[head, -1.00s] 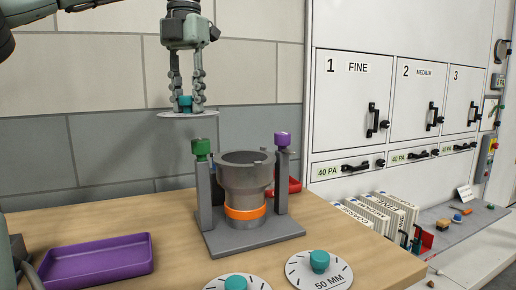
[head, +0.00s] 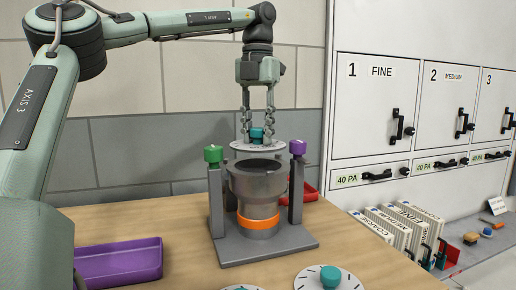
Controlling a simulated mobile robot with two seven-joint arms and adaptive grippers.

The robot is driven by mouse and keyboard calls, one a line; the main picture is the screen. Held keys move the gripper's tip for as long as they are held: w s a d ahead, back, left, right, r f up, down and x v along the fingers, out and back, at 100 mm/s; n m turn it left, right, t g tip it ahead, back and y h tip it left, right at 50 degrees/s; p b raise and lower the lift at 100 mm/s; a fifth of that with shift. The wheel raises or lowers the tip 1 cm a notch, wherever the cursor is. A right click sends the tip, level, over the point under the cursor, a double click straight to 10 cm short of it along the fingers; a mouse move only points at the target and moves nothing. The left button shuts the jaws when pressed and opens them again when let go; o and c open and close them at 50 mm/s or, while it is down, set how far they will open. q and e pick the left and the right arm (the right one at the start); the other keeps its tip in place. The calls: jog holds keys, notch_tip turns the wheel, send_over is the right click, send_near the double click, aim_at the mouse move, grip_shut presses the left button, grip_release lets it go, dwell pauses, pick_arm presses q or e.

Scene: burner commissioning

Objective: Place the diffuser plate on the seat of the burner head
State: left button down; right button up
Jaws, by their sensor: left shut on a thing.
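My left gripper (head: 257,134) is shut on the teal knob of a pale round diffuser plate (head: 272,146). It holds the plate roughly level just above the open top of the grey burner head (head: 257,189). A gap seems to show between plate and rim; exact contact is hard to tell. The burner head has an orange band (head: 258,222) and stands upright on a grey base (head: 286,242), between a post with a green knob (head: 213,154) and a post with a purple knob (head: 297,147). The seat inside is mostly hidden. My right gripper is not in view.
A purple tray (head: 118,262) lies at the left of the wooden table. Another round plate with a teal knob (head: 330,277) lies at the front, beside a partly cut-off one (head: 241,288). A red object (head: 310,192) is behind the right post. Labelled filters (head: 396,230) stand at the right.

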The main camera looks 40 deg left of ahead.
aim_at(258, 149)
pick_arm(q)
jog(key=shift+f, duration=2.1)
jog(key=c, duration=1.2)
grip_release()
jog(key=shift+o, duration=0.2)
notch_tip(258, 149, up, 12)
jog(key=shift+r, duration=0.1)
